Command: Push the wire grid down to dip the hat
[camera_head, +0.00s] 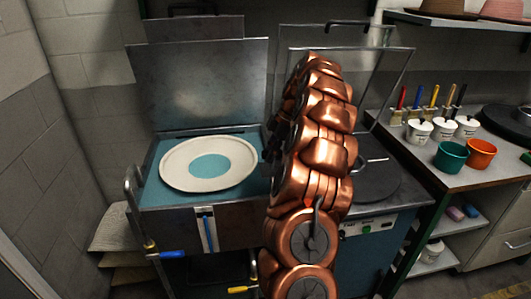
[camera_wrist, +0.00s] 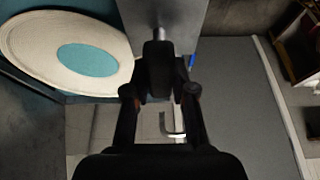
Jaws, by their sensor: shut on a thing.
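A pale oval ring (camera_head: 208,163) with a teal centre lies on the teal top of the left tank (camera_head: 160,196). I cannot tell whether it is the hat or a brim. It also shows at the upper left of the wrist view (camera_wrist: 68,48). My gripper (camera_wrist: 158,75) is shut on a dark handle-like piece (camera_wrist: 158,50), in front of a grey metal panel (camera_wrist: 185,15) and right of the ring. My copper arm hides most of the gripper in the head view. I cannot make out a wire grid.
A metal lid (camera_head: 200,85) stands upright behind the tank. A blue-handled lever (camera_head: 172,254) sticks out at its front. A dark round plate (camera_head: 375,182) lies right of my arm. The right bench holds white cups (camera_head: 418,130), a teal pot (camera_head: 450,156) and an orange pot (camera_head: 481,153).

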